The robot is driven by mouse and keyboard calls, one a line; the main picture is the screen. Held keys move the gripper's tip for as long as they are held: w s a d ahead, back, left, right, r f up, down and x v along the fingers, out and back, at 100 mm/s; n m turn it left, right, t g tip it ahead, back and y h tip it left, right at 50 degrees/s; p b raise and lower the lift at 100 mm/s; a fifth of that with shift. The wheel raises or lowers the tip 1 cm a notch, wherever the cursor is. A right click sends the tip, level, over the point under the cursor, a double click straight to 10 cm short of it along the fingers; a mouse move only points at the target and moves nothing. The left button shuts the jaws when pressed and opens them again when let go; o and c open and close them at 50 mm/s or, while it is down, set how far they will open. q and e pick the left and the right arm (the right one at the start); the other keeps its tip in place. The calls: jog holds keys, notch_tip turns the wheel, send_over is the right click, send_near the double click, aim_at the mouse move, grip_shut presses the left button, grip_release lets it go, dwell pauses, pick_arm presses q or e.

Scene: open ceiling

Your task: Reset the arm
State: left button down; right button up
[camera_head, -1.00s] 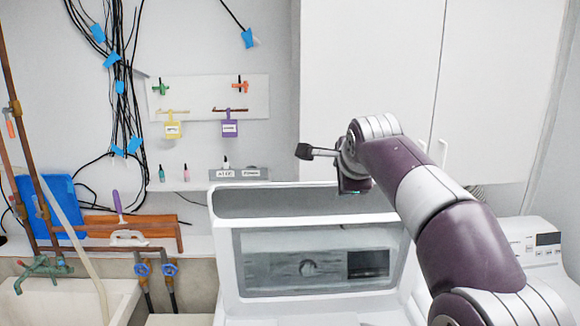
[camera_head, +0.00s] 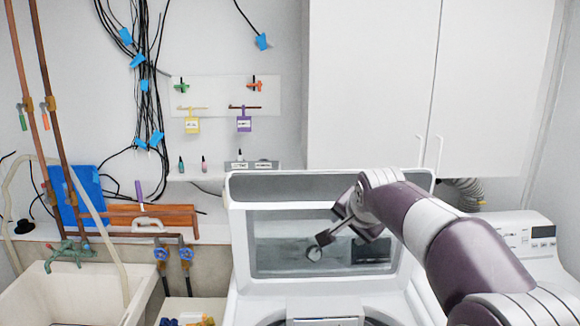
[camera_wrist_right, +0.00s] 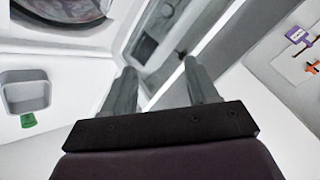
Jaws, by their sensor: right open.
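My right arm comes in from the right in the head view, and its gripper (camera_head: 318,246) hangs in front of the raised washer lid (camera_head: 290,262). The right wrist view shows the two grey fingers of the right gripper (camera_wrist_right: 160,88) spread apart with nothing between them. The lid's panel and a white edge show beyond the fingers. My left gripper is not in either view.
The open washer (camera_head: 262,312) stands below the right arm. A white cabinet (camera_head: 375,85) hangs above. A utility sink (camera_head: 85,290) with pipes is at left. A second white machine (camera_head: 530,245) is at right. The wall holds a board with hanging tags (camera_head: 225,95).

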jog(key=s+d+f+n+g+b, duration=0.15)
jog(key=s+f+n, duration=0.25)
jog(key=s+f, duration=0.45)
jog(key=s+d+f+n+g+b, duration=0.1)
jog(key=s+f+n+g, duration=0.3)
jog(key=f, duration=0.7)
jog(key=s+d+f+g+b, duration=0.1)
jog(key=s+f, duration=0.5)
jog(key=s, duration=0.3)
jog(key=s+d+f+g+b, duration=0.1)
jog(key=s+d+f+b, duration=0.1)
jog(key=s+f, duration=0.4)
jog(key=s, duration=0.3)
jog(key=shift+d+n+h, duration=0.25)
jog(key=shift+n+h, duration=0.05)
jog(key=shift+n, duration=0.1)
jog(key=shift+r, duration=0.1)
